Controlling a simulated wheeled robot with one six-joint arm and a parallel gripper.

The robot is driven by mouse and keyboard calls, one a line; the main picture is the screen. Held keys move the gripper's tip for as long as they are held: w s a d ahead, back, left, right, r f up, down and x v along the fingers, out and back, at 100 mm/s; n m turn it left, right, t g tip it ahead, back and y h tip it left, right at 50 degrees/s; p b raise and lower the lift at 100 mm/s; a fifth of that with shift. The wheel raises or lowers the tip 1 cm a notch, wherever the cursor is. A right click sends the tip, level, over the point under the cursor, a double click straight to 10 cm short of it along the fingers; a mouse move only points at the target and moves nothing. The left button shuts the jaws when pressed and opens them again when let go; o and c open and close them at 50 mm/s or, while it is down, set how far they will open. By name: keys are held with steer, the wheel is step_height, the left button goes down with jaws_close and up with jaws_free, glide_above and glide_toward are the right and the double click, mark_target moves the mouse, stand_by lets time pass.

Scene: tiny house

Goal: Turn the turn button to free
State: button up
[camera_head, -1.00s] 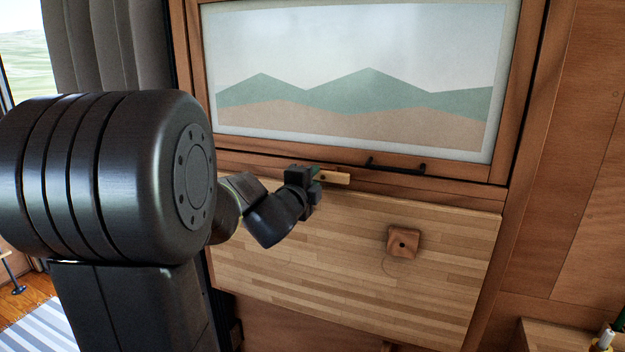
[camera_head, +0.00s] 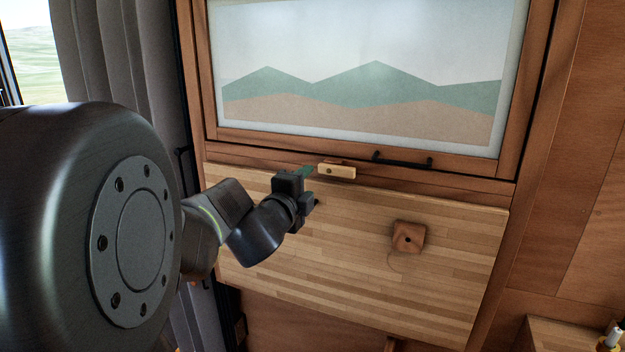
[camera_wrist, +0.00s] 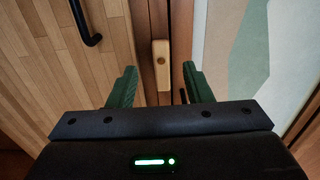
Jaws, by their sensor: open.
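The turn button (camera_head: 337,171) is a small pale wooden bar with a dark centre spot, lying lengthwise along the rail between the picture panel and the light wooden board (camera_head: 455,255). My gripper (camera_head: 308,184) is open and empty, just left of the button and apart from it in the head view. In the wrist view the turn button (camera_wrist: 162,62) shows beyond and between the two green fingers, its long side running up the picture. Its contact with the rail behind is hidden.
A black bar handle (camera_head: 402,161) is on the picture panel's lower frame, right of the button. Another black handle (camera_wrist: 88,24) is on the board in the wrist view. A square wooden block (camera_head: 409,237) stands out from the board. Grey curtains (camera_head: 105,60) hang at left.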

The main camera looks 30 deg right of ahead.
mark_target(321, 170)
steer(key=v, duration=0.6)
stand_by(0.3)
steer(key=x, duration=1.3)
steer(key=shift+w+d+p, duration=0.2)
steer(key=shift+d+p, duration=0.1)
steer(key=shift+p, duration=0.1)
